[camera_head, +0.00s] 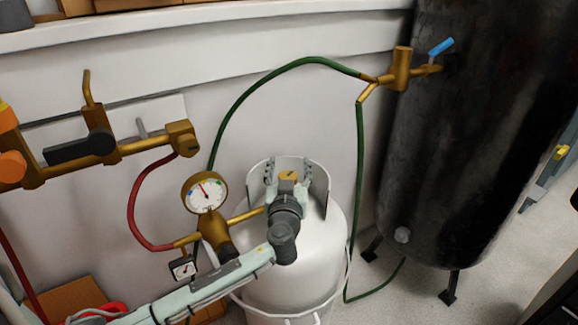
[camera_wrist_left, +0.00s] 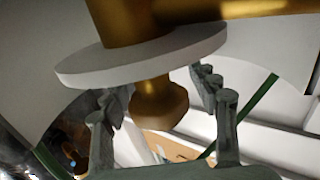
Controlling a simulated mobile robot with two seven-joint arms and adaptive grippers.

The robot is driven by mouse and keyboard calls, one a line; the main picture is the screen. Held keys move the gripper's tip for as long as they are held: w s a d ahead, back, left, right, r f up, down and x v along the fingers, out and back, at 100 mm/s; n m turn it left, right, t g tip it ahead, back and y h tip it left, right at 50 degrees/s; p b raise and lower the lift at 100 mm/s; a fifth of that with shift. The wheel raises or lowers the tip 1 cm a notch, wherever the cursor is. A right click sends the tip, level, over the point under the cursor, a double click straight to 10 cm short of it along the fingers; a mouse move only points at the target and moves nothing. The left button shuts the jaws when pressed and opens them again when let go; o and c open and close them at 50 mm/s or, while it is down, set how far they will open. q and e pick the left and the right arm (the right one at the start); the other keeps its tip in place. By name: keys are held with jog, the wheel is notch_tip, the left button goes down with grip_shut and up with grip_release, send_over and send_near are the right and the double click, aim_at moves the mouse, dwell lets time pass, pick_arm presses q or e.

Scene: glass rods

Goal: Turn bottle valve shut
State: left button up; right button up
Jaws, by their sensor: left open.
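The white gas bottle (camera_head: 320,240) stands upright at the centre of the head view, with a raised collar around its top. Its brass valve (camera_head: 288,175) shows at the top, between the fingers of my left gripper (camera_head: 288,187). In the left wrist view, a brass knob (camera_wrist_left: 158,106) sits below a pale round disc (camera_wrist_left: 135,58) and a brass body. My left gripper (camera_wrist_left: 160,97) is open, with one finger on each side of the knob. Gaps show between the fingers and the knob. The right gripper is not in view.
A brass regulator with a round gauge (camera_head: 204,192) is left of the bottle. A red hose (camera_head: 133,205) and a green hose (camera_head: 245,95) run nearby. A black tank (camera_head: 470,130) stands at right. Pipework with a black lever (camera_head: 80,148) is on the left wall.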

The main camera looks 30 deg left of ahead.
pick_arm(q)
jog(key=c, duration=1.3)
jog(key=shift+c, duration=0.2)
jog(key=shift+f+h+b, duration=0.2)
jog(key=shift+h+b, duration=0.1)
jog(key=shift+b, duration=0.1)
jog(key=m+h+b, duration=0.1)
jog(key=h, duration=0.1)
jog(key=m+t+h+b, duration=0.1)
jog(key=m, duration=0.1)
jog(key=shift+w+d+h, duration=0.1)
jog(key=shift+d+h, duration=0.3)
jog(key=shift+d+r+m+t+h, duration=0.15)
jog(key=shift+m+h, duration=0.25)
jog(key=shift+h, duration=0.25)
jog(key=shift+d+r+m+t+h, duration=0.15)
jog(key=shift+m+h, duration=0.25)
jog(key=shift+h, duration=0.25)
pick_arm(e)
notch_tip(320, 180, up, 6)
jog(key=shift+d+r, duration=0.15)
pick_arm(q)
jog(key=shift+f, duration=0.1)
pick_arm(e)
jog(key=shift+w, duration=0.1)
pick_arm(q)
jog(key=o, duration=1.3)
jog(key=shift+o, duration=0.2)
